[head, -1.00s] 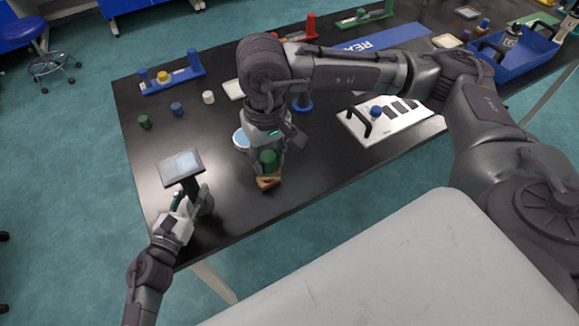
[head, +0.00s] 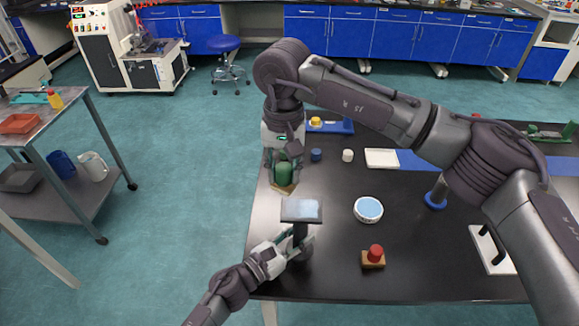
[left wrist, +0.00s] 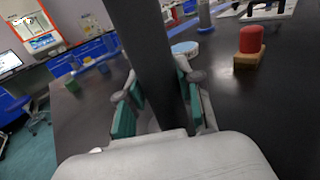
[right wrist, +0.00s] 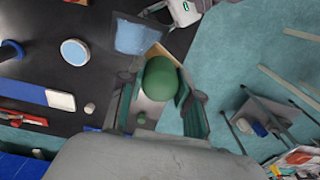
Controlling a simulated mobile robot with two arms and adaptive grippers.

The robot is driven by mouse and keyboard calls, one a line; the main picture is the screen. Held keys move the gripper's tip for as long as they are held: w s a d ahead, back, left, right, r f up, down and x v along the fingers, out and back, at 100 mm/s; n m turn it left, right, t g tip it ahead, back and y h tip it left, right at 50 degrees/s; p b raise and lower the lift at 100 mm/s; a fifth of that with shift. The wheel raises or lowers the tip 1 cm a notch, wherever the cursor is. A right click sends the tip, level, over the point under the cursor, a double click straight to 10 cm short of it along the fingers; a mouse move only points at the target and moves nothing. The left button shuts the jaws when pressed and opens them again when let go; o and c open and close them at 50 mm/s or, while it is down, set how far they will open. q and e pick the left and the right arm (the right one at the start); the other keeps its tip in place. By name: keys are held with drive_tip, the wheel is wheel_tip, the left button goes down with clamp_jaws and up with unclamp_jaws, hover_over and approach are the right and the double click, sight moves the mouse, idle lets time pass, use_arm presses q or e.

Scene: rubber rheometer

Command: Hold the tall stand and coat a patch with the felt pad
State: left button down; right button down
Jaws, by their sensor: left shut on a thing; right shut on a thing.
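The tall stand has a dark post and a tilted top plate with a pale blue patch (head: 302,210). My left gripper (head: 292,246) is shut on its post (left wrist: 165,65), and the stand is upright near the table's left front. My right gripper (head: 284,172) is shut on the green knob (right wrist: 160,78) of the felt pad, whose wooden block (head: 283,189) hangs below the fingers. In the head view the pad is just beyond the plate and apart from it. The right wrist view shows the plate (right wrist: 135,37) beside the block. The pad's underside is hidden.
A red-knobbed block (head: 374,257) stands right of the stand. A round dish with a blue surface (head: 368,209) lies behind it. Small blue (head: 316,155) and white (head: 347,156) cylinders stand farther back. A steel cart (head: 60,110) is at the left.

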sight(284, 190)
drive_tip(key=shift+f, duration=2.75)
drive_tip(key=shift+d+f, duration=0.5)
drive_tip(key=shift+d, duration=1.55)
drive_tip(key=shift+a+r, duration=0.1)
drive_tip(key=shift+a, duration=2.05)
drive_tip(key=shift+d+r, duration=0.1)
drive_tip(key=shift+r, duration=3.85)
use_arm(q)
drive_tip(key=c, duration=0.7)
unclamp_jaws()
